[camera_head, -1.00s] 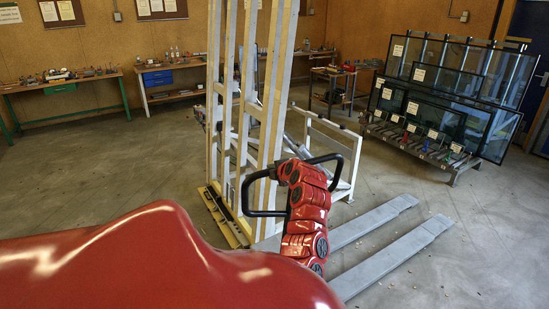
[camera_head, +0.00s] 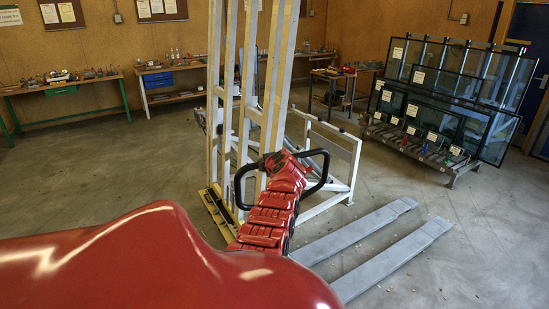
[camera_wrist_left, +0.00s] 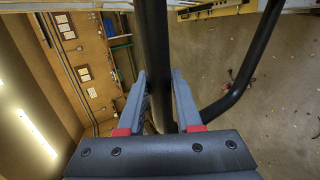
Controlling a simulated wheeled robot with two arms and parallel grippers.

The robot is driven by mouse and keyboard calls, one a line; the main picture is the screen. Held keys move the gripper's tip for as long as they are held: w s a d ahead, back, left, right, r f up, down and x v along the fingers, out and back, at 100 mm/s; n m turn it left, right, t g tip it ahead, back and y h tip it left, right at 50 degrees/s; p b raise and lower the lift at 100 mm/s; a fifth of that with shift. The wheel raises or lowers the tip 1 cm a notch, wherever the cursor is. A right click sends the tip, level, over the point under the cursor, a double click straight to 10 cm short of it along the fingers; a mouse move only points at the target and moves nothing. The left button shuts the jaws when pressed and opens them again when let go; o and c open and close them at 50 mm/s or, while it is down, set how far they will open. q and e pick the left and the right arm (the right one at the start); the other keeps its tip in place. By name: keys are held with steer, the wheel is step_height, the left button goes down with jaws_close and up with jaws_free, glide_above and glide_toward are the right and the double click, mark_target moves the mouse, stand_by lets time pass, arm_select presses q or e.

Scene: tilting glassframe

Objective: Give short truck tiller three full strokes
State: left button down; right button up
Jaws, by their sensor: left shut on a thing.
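The short truck's tiller ends in a black looped handle (camera_head: 238,188). One loop shows on each side of my red segmented arm, and the middle of the handle is hidden behind it. In the left wrist view the handle's black bar (camera_wrist_left: 154,40) runs upright between the fingers of my left gripper (camera_wrist_left: 159,74), which is shut on it. A second, curved black bar (camera_wrist_left: 243,80) of the handle passes to the right, clear of the fingers. In the head view the left gripper's fingers cannot be made out. My right gripper is not in view.
A tall pale mast frame (camera_head: 215,110) stands just behind the handle. Two grey forks (camera_head: 393,258) lie low at right. A white frame (camera_head: 340,150) stands behind them. A glass rack (camera_head: 450,95) is at back right, and workbenches line the walls. Open floor lies at left.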

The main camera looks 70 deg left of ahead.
arm_select(q)
steer(key=c, duration=0.6)
jaws_free()
steer(key=shift+f, duration=0.1)
steer(key=shift+o, duration=1)
steer(key=shift+d+r+p, duration=0.2)
steer(key=shift+r+p, duration=0.05)
steer(key=shift+p, duration=0.15)
steer(key=p+v, duration=0.2)
steer(key=v, duration=0.8)
steer(key=shift+d, duration=0.3)
steer(key=shift+w, duration=0.1)
steer(key=shift+f, duration=0.1)
